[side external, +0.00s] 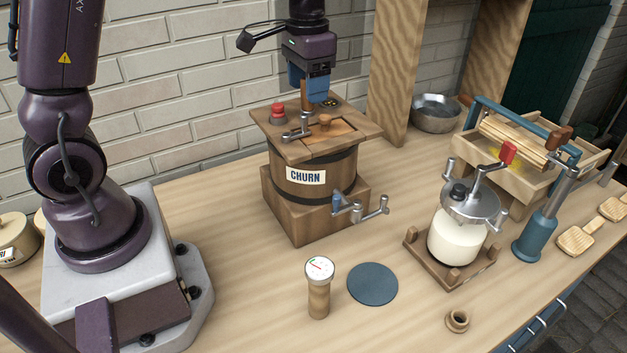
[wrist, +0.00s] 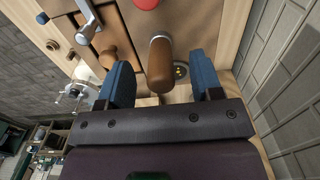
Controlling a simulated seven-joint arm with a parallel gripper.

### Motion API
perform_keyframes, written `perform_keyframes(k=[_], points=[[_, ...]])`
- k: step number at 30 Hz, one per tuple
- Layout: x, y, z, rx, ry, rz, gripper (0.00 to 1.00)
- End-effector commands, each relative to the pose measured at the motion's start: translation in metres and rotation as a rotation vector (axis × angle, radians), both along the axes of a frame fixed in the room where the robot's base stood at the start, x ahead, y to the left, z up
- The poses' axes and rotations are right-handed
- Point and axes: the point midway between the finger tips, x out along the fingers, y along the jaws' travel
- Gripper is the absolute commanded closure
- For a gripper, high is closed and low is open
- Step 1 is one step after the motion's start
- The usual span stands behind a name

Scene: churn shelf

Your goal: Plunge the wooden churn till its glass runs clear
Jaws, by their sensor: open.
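The wooden churn (side external: 333,172), a dark-banded barrel labelled CHURN on a square base, stands mid-bench. Its upright wooden plunger handle (side external: 306,98) rises from the lid. My gripper (side external: 309,92) points down over the lid, its blue fingers apart. In the wrist view, the handle (wrist: 160,65) appears between the open fingers (wrist: 162,72), with gaps on both sides; I cannot tell its exact depth between them. A small round dark glass with yellow specks (wrist: 181,71) lies beside the handle. It is also on the lid in the side view (side external: 330,102).
The lid carries a red knob (side external: 278,113), a metal crank (side external: 297,128) and a wooden knob (side external: 325,121). A spigot (side external: 345,206) juts from the front. A glass jar churn (side external: 458,243), a dial gauge (side external: 319,272) and a blue disc (side external: 372,284) stand rightward and in front.

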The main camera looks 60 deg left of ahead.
Motion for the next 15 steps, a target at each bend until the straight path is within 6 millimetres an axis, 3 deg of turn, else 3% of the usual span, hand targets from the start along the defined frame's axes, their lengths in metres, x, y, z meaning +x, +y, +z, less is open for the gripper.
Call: perform_keyframes(k=[10, 15], points=[[0.000, 0.001, 0.001, 0.001, 0.000, 0.001, 0.40], [0.000, 0.001, 0.012, 0.002, -0.002, 0.001, 0.40]])
